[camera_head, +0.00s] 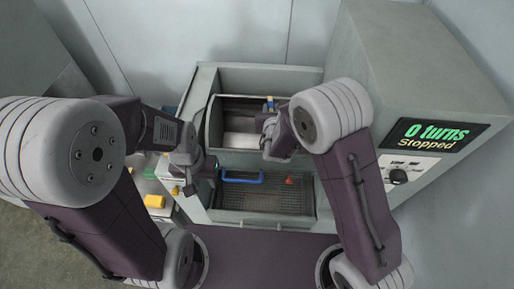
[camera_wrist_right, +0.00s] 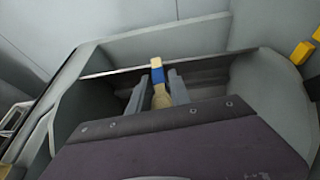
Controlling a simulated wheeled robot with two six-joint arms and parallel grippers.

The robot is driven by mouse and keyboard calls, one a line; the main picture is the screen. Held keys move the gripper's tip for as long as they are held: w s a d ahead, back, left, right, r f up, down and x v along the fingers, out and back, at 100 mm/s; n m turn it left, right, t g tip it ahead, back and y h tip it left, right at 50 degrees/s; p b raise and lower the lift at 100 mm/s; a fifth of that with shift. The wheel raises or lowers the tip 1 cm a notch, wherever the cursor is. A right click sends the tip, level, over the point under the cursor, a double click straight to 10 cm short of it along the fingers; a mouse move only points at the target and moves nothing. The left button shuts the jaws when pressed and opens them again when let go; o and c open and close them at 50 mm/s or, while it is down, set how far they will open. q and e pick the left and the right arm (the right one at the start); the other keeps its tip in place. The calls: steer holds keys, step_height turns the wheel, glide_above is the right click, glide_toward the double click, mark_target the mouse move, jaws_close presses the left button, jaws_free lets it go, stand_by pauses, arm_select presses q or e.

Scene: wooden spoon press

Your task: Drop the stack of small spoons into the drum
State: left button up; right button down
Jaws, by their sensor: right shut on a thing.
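The small spoons (camera_wrist_right: 158,73) are pale wood with a blue band; their upper end also shows in the head view (camera_head: 270,101). My right gripper (camera_wrist_right: 160,88) is shut on them, one grey finger on each side, and it holds them over the open drum (camera_head: 213,118). It also shows in the head view (camera_head: 268,124). The spoons' lower part and exact number are hidden. My left gripper (camera_head: 201,170) is by the left front of the machine; its fingers are too small and overlapped to read.
A mesh tray (camera_head: 262,203) with a blue handle (camera_head: 242,181) and a small orange-red piece (camera_head: 290,180) sits in front below the drum. A yellow block (camera_head: 154,201) lies at left. The display (camera_head: 434,136) at right reads "0 turns Stopped".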

steer(key=shift+w+f, duration=0.15)
steer(key=shift+f, duration=0.25)
steer(key=shift+v, duration=0.75)
steer(key=c, duration=1.4)
jaws_free()
steer(key=shift+d, duration=0.1)
steer(key=shift+o, duration=1.4)
steer(key=shift+w, duration=0.1)
steer(key=shift+w+f, duration=0.2)
steer(key=shift+w, duration=0.1)
arm_select(q)
steer(key=shift+s+d+f+b, duration=0.1)
steer(key=shift+s+f+b, duration=0.05)
steer(key=shift+f+b, duration=0.45)
steer(key=shift+s+f+b, duration=0.15)
steer(key=shift+f+b, duration=0.45)
arm_select(e)
steer(key=v, duration=0.9)
steer(key=shift+s, duration=0.1)
